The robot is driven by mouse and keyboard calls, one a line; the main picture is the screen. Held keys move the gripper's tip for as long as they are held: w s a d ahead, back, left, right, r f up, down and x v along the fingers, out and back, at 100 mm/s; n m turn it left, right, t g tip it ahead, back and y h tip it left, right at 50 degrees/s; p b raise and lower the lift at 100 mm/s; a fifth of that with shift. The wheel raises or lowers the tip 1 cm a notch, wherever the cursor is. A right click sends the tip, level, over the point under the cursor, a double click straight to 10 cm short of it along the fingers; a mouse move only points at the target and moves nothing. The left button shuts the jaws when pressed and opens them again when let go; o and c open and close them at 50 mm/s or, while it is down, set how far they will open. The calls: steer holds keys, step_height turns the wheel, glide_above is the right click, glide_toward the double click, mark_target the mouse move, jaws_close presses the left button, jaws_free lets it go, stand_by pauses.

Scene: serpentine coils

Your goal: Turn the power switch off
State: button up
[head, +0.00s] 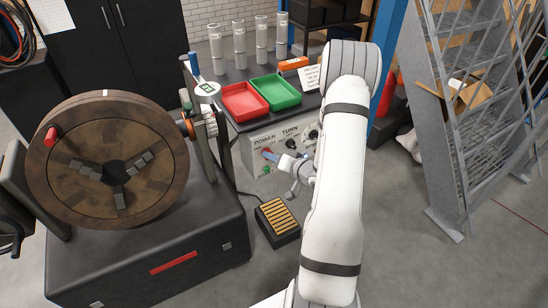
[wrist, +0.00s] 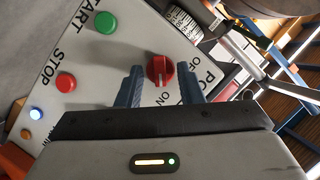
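The power switch is a red rotary knob (wrist: 160,71) on a light grey panel (wrist: 205,30), with OFF, ON and POWER lettering beside it in the wrist view. Its raised grip runs nearly up and down in the picture, with its lower end toward the ON word. My gripper (wrist: 160,66) is open, with one blue finger on each side of the knob and a visible gap on both sides. In the head view my gripper (head: 271,156) is at the front of the control box (head: 250,140), below the POWER lettering, and largely hides the knob there.
A green button (wrist: 106,22) and a red button (wrist: 66,82) sit on the same panel, by START and STOP. A red tray (head: 243,102) and a green tray (head: 276,92) lie above the box. A large coil reel (head: 75,180) stands left. A slatted pedal (head: 277,219) is on the floor.

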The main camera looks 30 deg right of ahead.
steer(key=shift+c, duration=0.5)
jaws_close()
steer(key=shift+b, duration=0.35)
steer(key=n+h+b, duration=0.2)
steer(key=n+b, duration=0.2)
steer(key=b, duration=0.6)
steer(key=a+n+h+b, duration=0.1)
steer(key=n+h+b, duration=0.2)
steer(key=b, duration=0.7)
steer(key=n+h+b, duration=0.3)
steer(key=n+b, duration=0.2)
steer(key=b, duration=0.6)
steer(key=shift+a+t, duration=0.25)
steer(key=shift+t, duration=0.05)
steer(key=shift+r+n+b, duration=0.15)
steer(key=shift+n+b, duration=0.15)
